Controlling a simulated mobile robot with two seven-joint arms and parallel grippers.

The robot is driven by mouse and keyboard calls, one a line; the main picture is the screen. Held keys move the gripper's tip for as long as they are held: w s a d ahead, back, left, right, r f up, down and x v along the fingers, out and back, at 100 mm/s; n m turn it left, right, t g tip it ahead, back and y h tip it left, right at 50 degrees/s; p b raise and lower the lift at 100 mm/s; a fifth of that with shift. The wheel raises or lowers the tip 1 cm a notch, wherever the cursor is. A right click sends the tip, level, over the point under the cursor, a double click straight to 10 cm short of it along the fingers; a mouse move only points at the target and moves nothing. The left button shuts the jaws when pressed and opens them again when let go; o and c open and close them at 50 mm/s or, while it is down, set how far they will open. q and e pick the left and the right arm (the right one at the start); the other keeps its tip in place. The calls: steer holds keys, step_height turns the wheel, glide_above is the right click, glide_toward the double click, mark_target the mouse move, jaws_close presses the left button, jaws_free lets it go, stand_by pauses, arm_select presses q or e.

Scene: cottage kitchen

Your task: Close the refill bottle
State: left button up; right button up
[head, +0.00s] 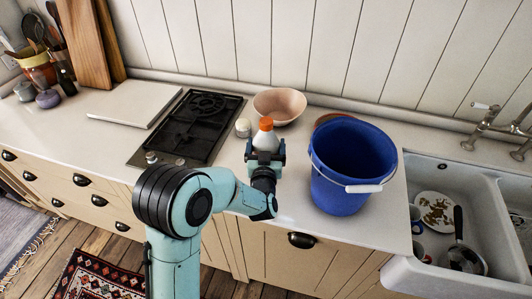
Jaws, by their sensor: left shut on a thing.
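The refill bottle (265,139) is white with an orange cap on top and stands upright on the pale counter, behind my left gripper. The orange cap (266,124) sits at the bottle's neck; I cannot tell whether it is screwed tight. My left gripper (265,154) is shut on the bottle's body, with its fingers on either side below the cap. The lower part of the bottle is hidden by the gripper. My right gripper is not in view.
A blue bucket (352,160) stands close to the right of the bottle. A black gas hob (190,127) lies left. A sink (462,200) with dishes is at the right.

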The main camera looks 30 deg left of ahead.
arm_select(q)
step_height(320, 180, down, 3)
steer(key=shift+r, duration=0.1)
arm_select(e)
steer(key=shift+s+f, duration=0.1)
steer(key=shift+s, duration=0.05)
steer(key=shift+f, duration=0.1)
arm_select(q)
steer(key=o, duration=1.6)
steer(key=shift+f, duration=0.25)
steer(key=shift+o, duration=0.8)
steer(key=shift+r, duration=0.25)
steer(key=b+v, duration=0.3)
steer(key=v, duration=0.9)
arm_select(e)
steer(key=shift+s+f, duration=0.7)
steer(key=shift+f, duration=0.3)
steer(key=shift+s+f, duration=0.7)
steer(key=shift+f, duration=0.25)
